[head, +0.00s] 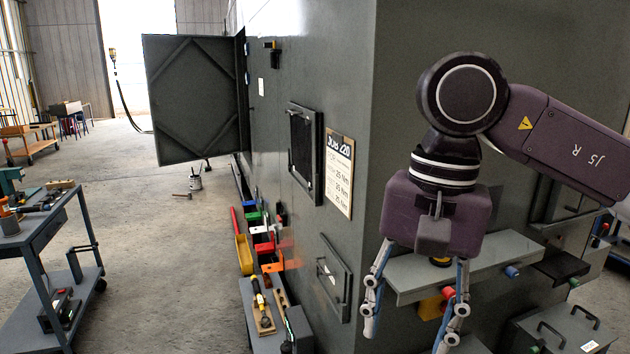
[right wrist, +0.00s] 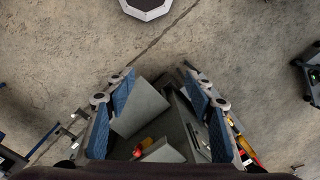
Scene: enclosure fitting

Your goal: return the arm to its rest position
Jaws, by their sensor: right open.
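My right arm (head: 565,145) comes in from the right in the head view, in front of the large dark grey enclosure (head: 345,60). Its gripper (head: 410,325) points down and is open, with its two fingers well apart. In the right wrist view the gripper (right wrist: 160,88) shows blue finger pads with nothing held between them. Grey surfaces and a small red and yellow item (right wrist: 146,143) lie below, apart from the fingers. My left gripper is in neither view.
A grey shelf (head: 480,262) on the enclosure is close behind the right gripper. An open door (head: 195,100) stands out at the far left. Colored bins (head: 244,254) line the enclosure's foot. A tool cart (head: 40,235) is at left. The floor (head: 150,270) between is mostly clear.

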